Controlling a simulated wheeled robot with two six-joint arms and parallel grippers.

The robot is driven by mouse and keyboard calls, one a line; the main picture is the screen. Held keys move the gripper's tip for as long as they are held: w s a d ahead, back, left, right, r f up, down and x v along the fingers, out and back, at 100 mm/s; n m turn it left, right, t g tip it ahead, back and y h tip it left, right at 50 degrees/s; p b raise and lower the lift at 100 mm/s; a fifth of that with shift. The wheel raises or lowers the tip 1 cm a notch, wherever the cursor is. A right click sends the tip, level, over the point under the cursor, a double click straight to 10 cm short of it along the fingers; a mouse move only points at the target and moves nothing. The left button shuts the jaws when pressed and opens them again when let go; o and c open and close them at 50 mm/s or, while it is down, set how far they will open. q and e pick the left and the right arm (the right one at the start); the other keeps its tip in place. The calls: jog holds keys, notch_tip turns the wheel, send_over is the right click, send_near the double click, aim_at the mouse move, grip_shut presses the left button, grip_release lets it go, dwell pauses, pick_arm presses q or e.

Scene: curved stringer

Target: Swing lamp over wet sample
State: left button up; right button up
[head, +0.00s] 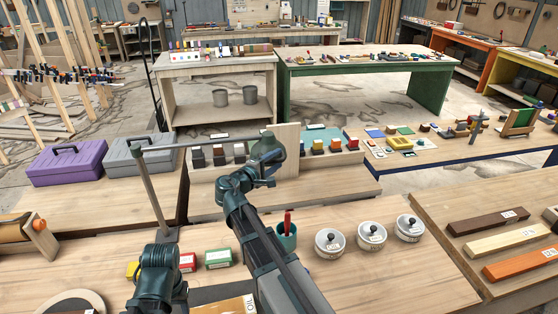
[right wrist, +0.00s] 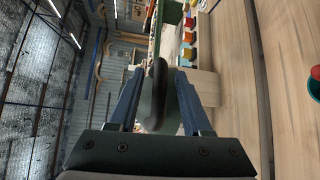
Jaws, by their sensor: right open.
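A lamp stands on the bench in the head view, with a grey upright post (head: 152,190) and a thin arm (head: 195,143) reaching right toward my right gripper. My right gripper (head: 264,163) is at the far end of that arm. In the right wrist view, my right gripper (right wrist: 160,108) is open, with a dark rounded part (right wrist: 157,85), apparently of the lamp head, between or just beyond its fingers. Contact cannot be told. Several sample blocks stand in a row behind, including a yellow one (head: 318,146); which is wet cannot be told. My left gripper is out of view.
White lidded pots (head: 371,235) and a green cup (head: 286,238) with a red-handled tool stand right of my right arm. Small labelled boxes (head: 218,258) lie left of it. Purple (head: 68,162) and grey (head: 137,155) toolboxes stand at left.

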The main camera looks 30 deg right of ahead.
jog(key=shift+x, duration=1.15)
jog(key=shift+c, duration=0.2)
jog(key=shift+s+a, duration=0.1)
jog(key=shift+s, duration=0.05)
jog(key=c, duration=0.7)
grip_shut()
